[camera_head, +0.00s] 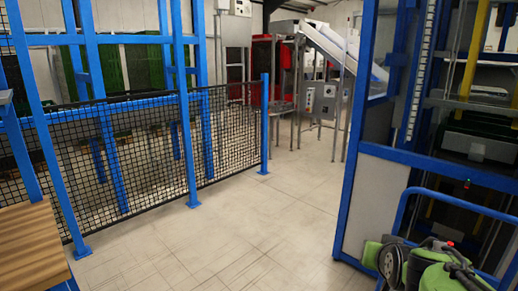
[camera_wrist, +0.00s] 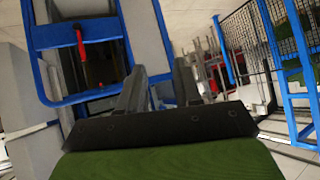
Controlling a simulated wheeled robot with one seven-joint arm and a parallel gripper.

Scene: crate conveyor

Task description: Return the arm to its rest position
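My gripper (camera_wrist: 160,80) shows in the wrist view, with two dark grey fingers standing up from a black plate. The fingers are apart, with a gap between them, and I see nothing held in it. The green surface below the plate is part of my own arm. In the head view, green and black rounded parts of my arm show in the lower right corner. The gripper itself cannot be made out there.
A blue-framed cell (camera_head: 360,200) stands close beside my arm at right. A black mesh fence (camera_head: 150,150) with blue posts runs along the left. A wooden surface (camera_head: 30,245) is at lower left. An inclined conveyor (camera_head: 335,50) stands behind. The tiled floor (camera_head: 240,225) between is clear.

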